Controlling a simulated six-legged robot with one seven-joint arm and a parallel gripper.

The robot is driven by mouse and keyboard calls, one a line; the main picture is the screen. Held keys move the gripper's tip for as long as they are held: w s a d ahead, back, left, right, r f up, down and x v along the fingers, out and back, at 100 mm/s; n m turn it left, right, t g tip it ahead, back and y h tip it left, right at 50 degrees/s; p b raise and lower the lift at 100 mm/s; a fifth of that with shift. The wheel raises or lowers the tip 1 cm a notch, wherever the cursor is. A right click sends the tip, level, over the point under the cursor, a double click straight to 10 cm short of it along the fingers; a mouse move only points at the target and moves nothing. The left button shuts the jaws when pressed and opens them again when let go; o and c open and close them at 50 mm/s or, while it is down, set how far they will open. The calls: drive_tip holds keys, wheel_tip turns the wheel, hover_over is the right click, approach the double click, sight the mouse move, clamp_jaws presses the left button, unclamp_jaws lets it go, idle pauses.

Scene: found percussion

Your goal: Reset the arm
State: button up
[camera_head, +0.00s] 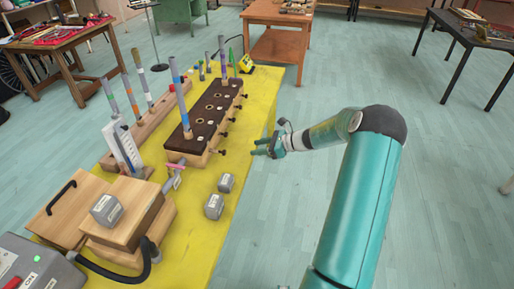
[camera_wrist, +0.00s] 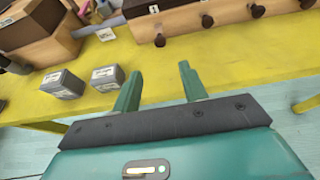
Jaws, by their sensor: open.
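My gripper (camera_head: 262,147) is at the right edge of the yellow table (camera_head: 205,235), beside the dark-topped wooden block. Its two green fingers are apart with nothing between them; they also show in the wrist view (camera_wrist: 158,88). My teal arm reaches in from the lower right of the head view, bent at a dark elbow joint. In the wrist view the fingers point toward the table edge and a bare yellow strip.
A dark-topped block (camera_head: 207,108) with side knobs and upright striped sticks stands near my gripper. Two grey cubes (camera_head: 226,182) (camera_head: 213,206) lie on the yellow top. A wooden box (camera_head: 125,215) with another grey cube is nearer.

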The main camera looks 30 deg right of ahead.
drive_tip(key=s+a+r+n+g+h, duration=0.25)
drive_tip(key=s+a+r+n, duration=0.25)
drive_tip(key=a+r+n, duration=0.4)
drive_tip(key=s+a+r+n+g+h, duration=0.2)
drive_tip(key=s+a+r+n+g, duration=0.3)
drive_tip(key=a, duration=0.6)
drive_tip(key=s+a+r+n+t+h, duration=0.1)
drive_tip(key=s+r+n, duration=0.4)
drive_tip(key=s, duration=0.6)
drive_tip(key=s+a+r+n+t+h, duration=0.2)
drive_tip(key=s+a+r+n+h, duration=0.2)
drive_tip(key=s+n, duration=0.4)
drive_tip(key=s+a+r, duration=0.1)
drive_tip(key=s, duration=0.2)
drive_tip(key=shift+a, duration=0.15)
drive_tip(key=shift+t, duration=0.25)
idle(0.6)
